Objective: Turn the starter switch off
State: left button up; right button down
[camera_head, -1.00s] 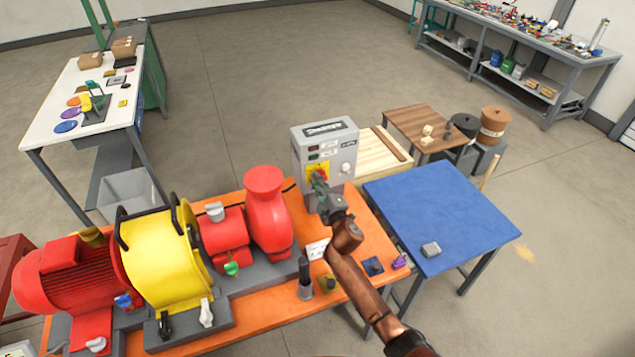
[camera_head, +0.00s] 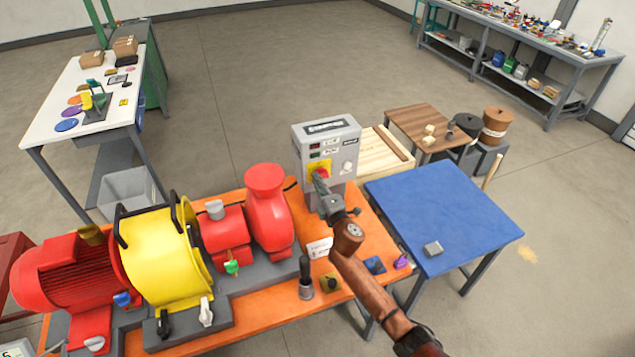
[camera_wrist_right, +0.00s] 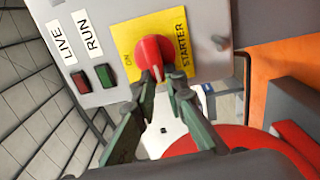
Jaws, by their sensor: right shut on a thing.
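The starter switch is a red rotary knob (camera_wrist_right: 153,52) on a yellow plate (camera_wrist_right: 178,25) marked STARTER and ON, seen in the right wrist view. It sits on the front of a grey control box (camera_head: 335,150) in the head view. My right gripper (camera_head: 320,178) is at the knob, and its green fingers (camera_wrist_right: 158,78) are closed on the knob's lower part in the wrist view. The fingers partly hide the knob's lower end. A red lamp (camera_wrist_right: 80,82) and a green lamp (camera_wrist_right: 105,75) sit beside the plate under LIVE and RUN labels. My left gripper is not in view.
The box stands on an orange skid (camera_head: 285,318) beside a red pump (camera_head: 268,205) and a yellow guard (camera_head: 165,255).

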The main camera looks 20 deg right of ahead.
jog(key=shift+f, duration=0.1)
jog(key=c, duration=2)
grip_release()
jog(key=shift+o, duration=0.2)
jog(key=s, duration=1.2)
jog(key=shift+d, duration=0.45)
